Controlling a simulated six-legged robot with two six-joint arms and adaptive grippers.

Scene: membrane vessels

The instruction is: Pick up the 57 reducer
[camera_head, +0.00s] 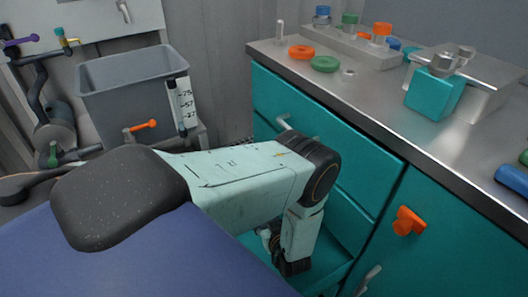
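My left arm reaches across the middle and bends down at its dark joint. Its gripper (291,266) points down at the open lower teal drawer (328,272). The fingers are small, dark and partly hidden by the arm, so I cannot tell whether they are open or shut, or hold anything. A small grey part (265,236) shows beside the gripper; I cannot tell what it is. No thing is readably marked as the 57 reducer. An orange ring (301,52), a green ring (325,64) and a small metal piece (348,74) lie on the counter. My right gripper is out of view.
The steel counter (385,105) holds a rack (350,45) with coloured caps and a teal block (434,93). An orange knob (408,221) juts from the cabinet. A grey bin (130,75), a numbered white sign (184,104) and pipes with coloured valve handles stand at left.

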